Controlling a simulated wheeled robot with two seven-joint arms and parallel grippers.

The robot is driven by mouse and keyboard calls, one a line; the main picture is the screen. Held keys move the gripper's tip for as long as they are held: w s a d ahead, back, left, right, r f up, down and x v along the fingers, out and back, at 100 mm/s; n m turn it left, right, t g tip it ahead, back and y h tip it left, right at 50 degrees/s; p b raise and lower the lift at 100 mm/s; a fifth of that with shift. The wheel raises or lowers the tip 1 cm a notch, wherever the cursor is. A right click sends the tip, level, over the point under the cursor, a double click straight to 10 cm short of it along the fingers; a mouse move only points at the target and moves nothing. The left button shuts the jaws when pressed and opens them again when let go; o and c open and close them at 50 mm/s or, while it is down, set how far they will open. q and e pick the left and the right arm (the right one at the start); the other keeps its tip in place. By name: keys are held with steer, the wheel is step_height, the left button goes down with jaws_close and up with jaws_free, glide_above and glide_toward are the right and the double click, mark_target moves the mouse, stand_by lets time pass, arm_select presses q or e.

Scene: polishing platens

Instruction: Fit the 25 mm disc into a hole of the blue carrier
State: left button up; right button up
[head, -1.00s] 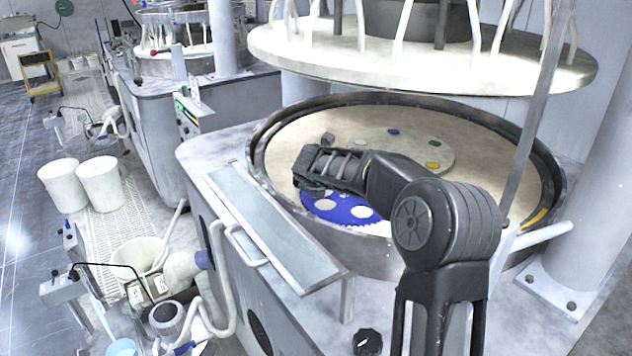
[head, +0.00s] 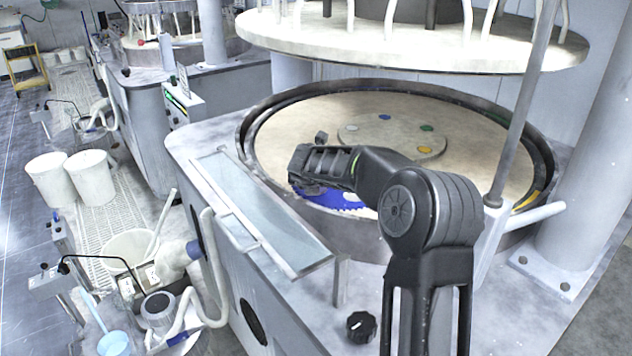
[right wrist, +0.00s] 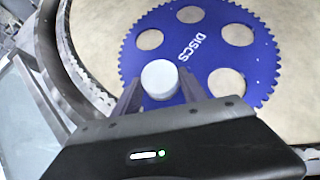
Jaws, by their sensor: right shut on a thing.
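The white disc (right wrist: 160,78) is held between the fingertips of my right gripper (right wrist: 159,88) in the right wrist view. It is over the near edge area of the blue carrier (right wrist: 190,60), a toothed plate marked DISCS with several round holes. Whether a hole lies under the disc is hidden. Open holes show at the carrier's upper left, top, right and lower right. In the head view my right gripper covers most of the carrier (head: 345,202), and the disc is hidden there. My left gripper is not in view.
The carrier lies on the beige platen (head: 480,170) inside a dark raised rim (head: 262,190). A central round plate (head: 390,148) carries coloured spots. A large upper plate (head: 400,55) hangs above, with a slanted post (head: 525,110) at right.

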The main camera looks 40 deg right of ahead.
steer(key=shift+f+b, duration=0.4)
steer(key=shift+f, duration=0.15)
steer(key=o, duration=1.4)
steer(key=shift+s, duration=0.1)
steer(key=shift+c, duration=0.2)
steer(key=shift+f, duration=0.15)
steer(key=shift+s+a+r, duration=0.3)
steer(key=shift+a+r, duration=0.05)
steer(key=b+v, duration=0.1)
steer(key=v, duration=0.6)
steer(key=shift+w+d+r, duration=0.15)
steer(key=shift+r, duration=0.05)
